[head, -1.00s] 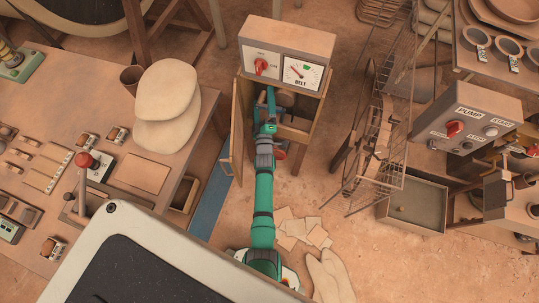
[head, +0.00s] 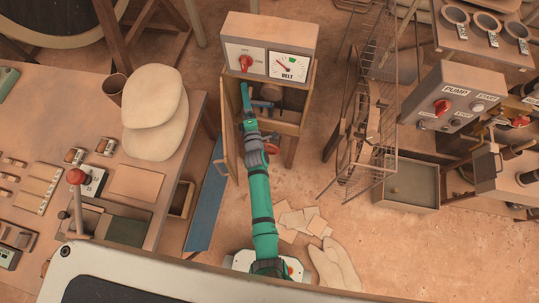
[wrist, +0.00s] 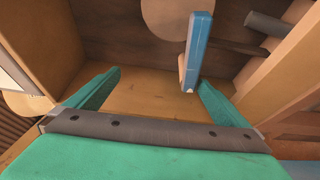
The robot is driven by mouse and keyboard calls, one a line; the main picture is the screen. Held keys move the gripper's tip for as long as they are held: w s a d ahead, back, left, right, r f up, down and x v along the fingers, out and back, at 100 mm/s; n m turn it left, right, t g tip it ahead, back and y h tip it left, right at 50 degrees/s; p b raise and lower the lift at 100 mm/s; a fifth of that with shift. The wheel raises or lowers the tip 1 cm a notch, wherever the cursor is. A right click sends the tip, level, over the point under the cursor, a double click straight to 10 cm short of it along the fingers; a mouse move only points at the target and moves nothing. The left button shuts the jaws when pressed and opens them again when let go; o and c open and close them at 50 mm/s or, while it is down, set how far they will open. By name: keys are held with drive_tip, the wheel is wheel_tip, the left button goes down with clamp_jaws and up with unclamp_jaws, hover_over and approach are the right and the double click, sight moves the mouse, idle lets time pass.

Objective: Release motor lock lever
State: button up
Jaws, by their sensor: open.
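A blue lever (wrist: 197,48) stands inside the open wooden cabinet under the belt control box. I take it to be the motor lock lever. In the wrist view its lower end is close to my right finger, on the inner side; I cannot tell whether they touch. My gripper (wrist: 158,85) is open, its two green fingers wide apart with nothing held between them. The base of the lever is hard to make out.
The belt box (head: 268,50) with a red knob and a dial sits on top of the cabinet. The cabinet's side panel (head: 228,135) is at the left of my arm. A dark round bar (wrist: 268,24) juts out at the right. A wire rack (head: 370,120) stands to the right.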

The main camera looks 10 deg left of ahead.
drive_tip(key=s+d+r+m+h, duration=0.1)
drive_tip(key=s+d+m, duration=0.3)
drive_tip(key=s, duration=0.9)
drive_tip(key=s+d+r+m+h, duration=0.1)
drive_tip(key=s+d+m, duration=0.4)
drive_tip(key=s+d, duration=0.5)
drive_tip(key=shift+s+d+r+h, duration=0.15)
drive_tip(key=shift+s+d+h, duration=0.3)
drive_tip(key=shift+s, duration=1.05)
drive_tip(key=shift+s, duration=0.1)
drive_tip(key=s+d+r+m+h, duration=0.1)
drive_tip(key=s+d+r+m, duration=0.1)
drive_tip(key=s+r+m, duration=0.4)
drive_tip(key=s+d+r+m+g+h, duration=0.1)
drive_tip(key=s+d+r+m+h, duration=0.1)
drive_tip(key=s+r+m, duration=0.5)
drive_tip(key=s+r, duration=0.1)
drive_tip(key=s, duration=0.3)
drive_tip(key=shift+s+d, duration=0.15)
drive_tip(key=shift+s, duration=0.1)
drive_tip(key=shift+w+h, duration=0.1)
drive_tip(key=shift+h, duration=0.15)
